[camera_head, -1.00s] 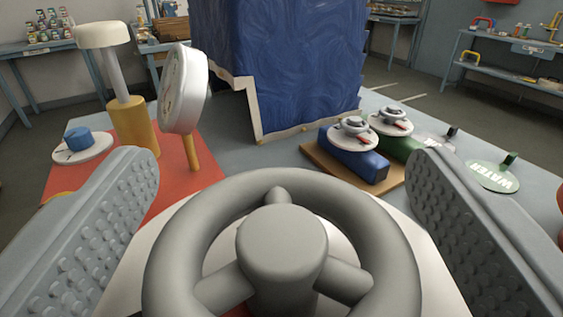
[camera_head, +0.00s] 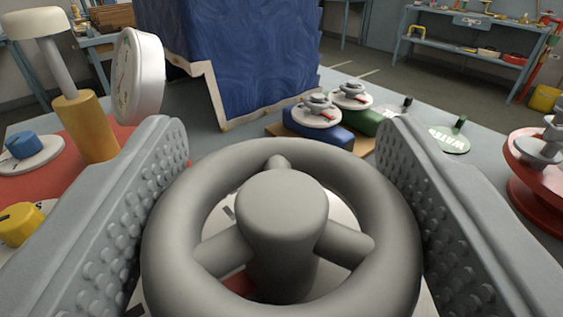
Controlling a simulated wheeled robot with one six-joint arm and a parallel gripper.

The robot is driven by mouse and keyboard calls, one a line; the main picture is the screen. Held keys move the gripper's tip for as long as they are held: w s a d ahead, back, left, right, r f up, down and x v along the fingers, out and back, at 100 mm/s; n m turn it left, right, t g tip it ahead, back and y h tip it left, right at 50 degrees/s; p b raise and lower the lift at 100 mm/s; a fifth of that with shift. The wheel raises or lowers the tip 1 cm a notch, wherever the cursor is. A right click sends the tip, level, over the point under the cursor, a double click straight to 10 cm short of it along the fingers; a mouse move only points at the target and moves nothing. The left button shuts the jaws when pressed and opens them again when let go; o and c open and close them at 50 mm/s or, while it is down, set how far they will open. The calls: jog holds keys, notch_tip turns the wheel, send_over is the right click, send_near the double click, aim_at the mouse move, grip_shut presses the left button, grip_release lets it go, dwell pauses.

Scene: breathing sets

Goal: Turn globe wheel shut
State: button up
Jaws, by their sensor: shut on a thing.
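The grey globe wheel (camera_head: 389,202) fills the lower middle of the view, with a thick rim, spokes and a round central hub (camera_head: 282,212). A pale dial plate (camera_head: 342,212) shows beneath it, with a dark mark at the left and a bit of red below. My gripper (camera_head: 282,190) has one studded finger at each side of the wheel, and both fingers are closed against the outside of its rim. The lower edge of the wheel is cut off by the frame.
At left stand a blue knob (camera_head: 22,145), a yellow knob (camera_head: 19,224), a brass pump with a white handle (camera_head: 86,125) and a round gauge (camera_head: 139,76). Behind are a blue-draped block (camera_head: 245,60) and blue and green valve units. A red wheeled fitting (camera_head: 535,180) stands right.

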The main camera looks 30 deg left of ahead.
jog(key=shift+m+t+h, duration=1.1)
jog(key=shift+m+h, duration=0.5)
jog(key=shift+h, duration=0.7)
jog(key=shift+d+m+h, duration=0.15)
jog(key=shift+m+h, duration=0.45)
jog(key=shift+h, duration=0.3)
jog(key=o, duration=1)
jog(key=shift+c, duration=0.2)
jog(key=s+d, duration=0.3)
jog(key=s, duration=1.4)
